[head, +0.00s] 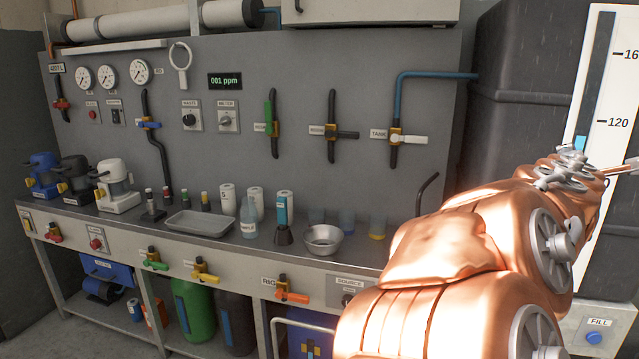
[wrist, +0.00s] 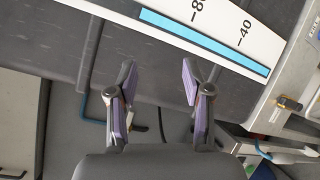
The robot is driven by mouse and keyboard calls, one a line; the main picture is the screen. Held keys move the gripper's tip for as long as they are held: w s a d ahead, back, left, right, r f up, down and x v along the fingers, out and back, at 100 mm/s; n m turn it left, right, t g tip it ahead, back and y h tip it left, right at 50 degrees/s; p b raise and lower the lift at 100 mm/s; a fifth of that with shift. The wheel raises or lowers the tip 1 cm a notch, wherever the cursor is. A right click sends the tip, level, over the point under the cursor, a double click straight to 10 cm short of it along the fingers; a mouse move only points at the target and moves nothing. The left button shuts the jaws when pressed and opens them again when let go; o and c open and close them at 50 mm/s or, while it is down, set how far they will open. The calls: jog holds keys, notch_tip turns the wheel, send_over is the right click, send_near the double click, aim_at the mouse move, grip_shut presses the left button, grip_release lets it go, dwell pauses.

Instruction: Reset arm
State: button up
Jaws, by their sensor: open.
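My copper-coloured arm fills the right of the head view, reaching up and to the right across the dark tank and its white level gauge (head: 605,80). My gripper (wrist: 160,88) shows in the wrist view with its two purple-padded fingers apart and nothing between them. Past the fingers lie a dark grey surface and the gauge strip (wrist: 205,42) with its blue bar and the marks 80 and 40. In the head view the gripper's end is at the right edge and its fingers are hard to make out.
A workbench (head: 130,222) along the grey panel holds a metal tray (head: 201,223), a steel bowl (head: 323,239), bottles and small machines. Valves with coloured handles line the panel and the bench front. A dark tank (head: 515,110) stands close behind my arm. A blue FILL button (head: 594,338) is at lower right.

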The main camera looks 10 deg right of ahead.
jog(key=s+a+f+m+g+y+p, duration=0.4)
jog(key=s+a+f+m+p, duration=0.25)
jog(key=a, duration=0.25)
jog(key=s+a+f+m+g+y+p, duration=0.3)
jog(key=s+a+f+m+y+p, duration=0.15)
jog(key=a+f, duration=0.4)
jog(key=s+a+f+g+y+p, duration=0.1)
jog(key=s+a+g+y+p, duration=0.1)
jog(key=s+a, duration=0.5)
jog(key=s+a+f+m+g+y+p, duration=0.1)
jog(key=s+a+g+y+p, duration=0.2)
jog(key=s+a, duration=0.4)
jog(key=a, duration=0.6)
jog(key=shift+a, duration=0.2)
jog(key=shift+y, duration=0.25)
jog(key=shift+c, duration=0.8)
jog(key=shift+d+m, duration=0.15)
jog(key=shift+m, duration=0.15)
